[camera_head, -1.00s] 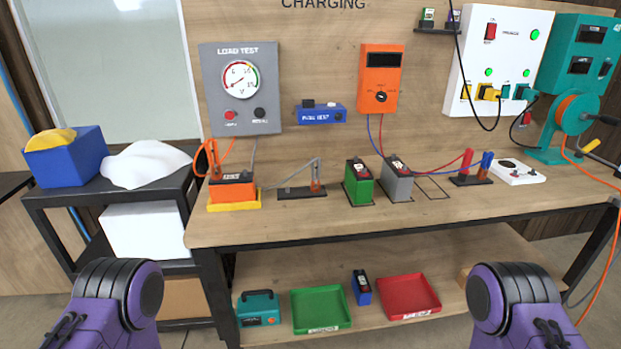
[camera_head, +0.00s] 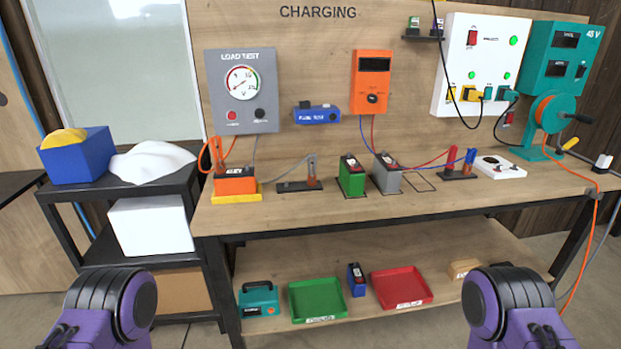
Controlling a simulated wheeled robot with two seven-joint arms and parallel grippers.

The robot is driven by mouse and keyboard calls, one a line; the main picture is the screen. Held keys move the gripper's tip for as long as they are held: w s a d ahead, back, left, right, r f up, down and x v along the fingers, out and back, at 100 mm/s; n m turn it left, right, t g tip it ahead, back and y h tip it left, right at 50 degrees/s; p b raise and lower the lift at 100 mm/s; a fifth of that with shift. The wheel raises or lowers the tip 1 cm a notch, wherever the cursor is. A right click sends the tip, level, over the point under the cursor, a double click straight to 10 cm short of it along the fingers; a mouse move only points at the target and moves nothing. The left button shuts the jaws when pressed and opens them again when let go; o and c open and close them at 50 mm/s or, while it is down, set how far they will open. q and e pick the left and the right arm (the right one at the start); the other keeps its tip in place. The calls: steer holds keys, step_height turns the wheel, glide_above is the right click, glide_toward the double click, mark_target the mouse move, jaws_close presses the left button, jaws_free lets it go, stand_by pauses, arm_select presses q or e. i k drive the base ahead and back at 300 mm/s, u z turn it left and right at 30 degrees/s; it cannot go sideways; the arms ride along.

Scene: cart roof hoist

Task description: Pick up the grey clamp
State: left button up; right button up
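The grey clamp (camera_head: 311,165) stands upright on a small dark stand (camera_head: 293,187) with a brown block, on the bench top left of the green battery (camera_head: 352,178). A grey cable runs left from the clamp, and a grey cable also hangs under the load test panel (camera_head: 241,92). An orange clamp (camera_head: 217,154) is at the orange battery (camera_head: 235,184) on a yellow base. My two purple arms show only as black-ringed joints at the bottom left and bottom right. Both grippers are out of the picture.
The grey battery (camera_head: 386,176) and a stand with red and blue clamps (camera_head: 458,170) lie farther right. The bench (camera_head: 330,222) has a clear front strip. A green tray (camera_head: 318,301) and a red tray (camera_head: 400,288) sit on the lower shelf. A side cart (camera_head: 108,203) stands left.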

mark_target(310, 173)
steer(key=z, duration=0.45)
steer(key=i, duration=0.35)
steer(key=u, duration=1.15)
